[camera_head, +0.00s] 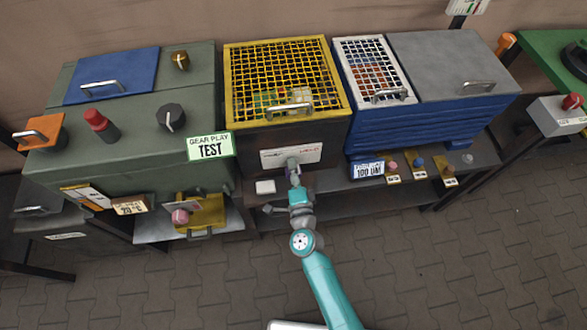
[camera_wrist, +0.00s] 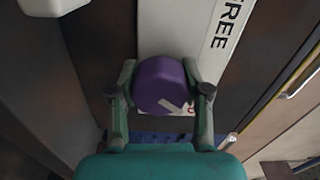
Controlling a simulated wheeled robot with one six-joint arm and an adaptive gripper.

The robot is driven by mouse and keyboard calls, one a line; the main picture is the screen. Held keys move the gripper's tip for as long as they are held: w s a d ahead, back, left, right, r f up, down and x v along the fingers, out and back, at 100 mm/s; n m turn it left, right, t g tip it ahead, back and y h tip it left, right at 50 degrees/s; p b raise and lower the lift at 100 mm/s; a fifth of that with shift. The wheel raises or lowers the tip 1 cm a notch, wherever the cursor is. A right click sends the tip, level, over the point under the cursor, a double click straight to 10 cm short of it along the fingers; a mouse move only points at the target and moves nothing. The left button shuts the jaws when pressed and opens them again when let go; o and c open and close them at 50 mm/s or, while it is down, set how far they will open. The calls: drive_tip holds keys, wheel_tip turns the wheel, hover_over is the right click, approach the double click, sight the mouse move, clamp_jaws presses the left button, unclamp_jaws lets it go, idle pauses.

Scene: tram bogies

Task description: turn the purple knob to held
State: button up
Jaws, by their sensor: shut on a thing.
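The purple knob (camera_wrist: 161,84) sits on a white label plate (camera_wrist: 180,30) in the wrist view. The plate carries the word "FREE" at one end; the other end is mostly hidden by the knob and my gripper. A pale mark shows on the knob's face near its lower right. My gripper (camera_wrist: 162,88) has one finger on each side of the knob and is shut on it. In the head view my gripper (camera_head: 292,165) is at the front of the dark box under the yellow mesh lid, against the white plate (camera_head: 300,154). The knob is mostly hidden there.
A yellow mesh lid (camera_head: 287,80) with a handle is above the plate. A green cabinet (camera_head: 130,150) with a "GEAR PLAY TEST" sign (camera_head: 210,147) stands left. A blue box (camera_head: 425,125) stands right, above a shelf with small knobs. The paved floor (camera_head: 430,270) in front is clear.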

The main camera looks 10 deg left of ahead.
drive_tip(key=shift+m, duration=0.4)
drive_tip(key=o, duration=1.2)
drive_tip(key=shift+c, duration=0.2)
drive_tip(key=v, duration=1.2)
drive_tip(key=shift+d, duration=0.1)
